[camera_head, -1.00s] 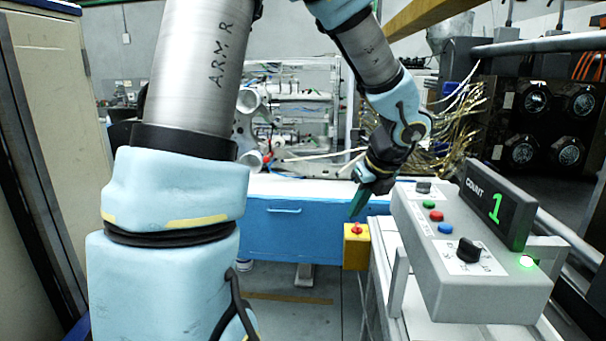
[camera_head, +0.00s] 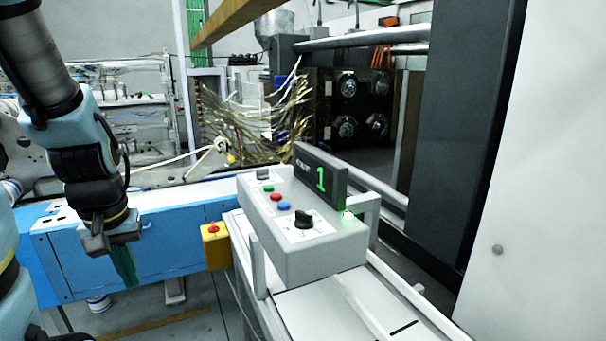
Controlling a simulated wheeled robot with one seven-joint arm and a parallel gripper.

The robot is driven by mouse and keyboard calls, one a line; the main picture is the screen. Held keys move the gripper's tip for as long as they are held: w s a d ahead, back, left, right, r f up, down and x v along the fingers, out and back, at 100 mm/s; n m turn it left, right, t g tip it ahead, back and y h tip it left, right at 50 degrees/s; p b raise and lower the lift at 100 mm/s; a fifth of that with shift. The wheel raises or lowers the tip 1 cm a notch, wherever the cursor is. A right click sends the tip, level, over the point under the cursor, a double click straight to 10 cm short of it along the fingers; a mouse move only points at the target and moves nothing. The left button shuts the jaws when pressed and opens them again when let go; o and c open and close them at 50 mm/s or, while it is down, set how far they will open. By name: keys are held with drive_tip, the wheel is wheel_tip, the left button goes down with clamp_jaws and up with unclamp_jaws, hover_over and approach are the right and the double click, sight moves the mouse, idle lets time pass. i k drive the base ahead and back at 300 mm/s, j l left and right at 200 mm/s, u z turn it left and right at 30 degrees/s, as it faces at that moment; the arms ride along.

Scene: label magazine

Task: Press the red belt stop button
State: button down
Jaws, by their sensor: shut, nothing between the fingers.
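A grey control box (camera_head: 290,252) carries a small red button (camera_head: 276,196) between a green button (camera_head: 268,188) and a blue button (camera_head: 284,206). A separate yellow box (camera_head: 216,252) beside it has a red mushroom button (camera_head: 213,228) on top. I cannot read which red button is the belt stop. My gripper (camera_head: 125,272) has green fingers, shut and empty, pointing down. It hangs left of the yellow box, in front of the blue panel, apart from both boxes. Both red buttons show clearly.
The blue panel (camera_head: 165,240) stands behind my gripper. A large white cabinet (camera_head: 540,180) fills the right.

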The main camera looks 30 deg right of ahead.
sight(275, 196)
drive_tip(key=z, duration=1.05)
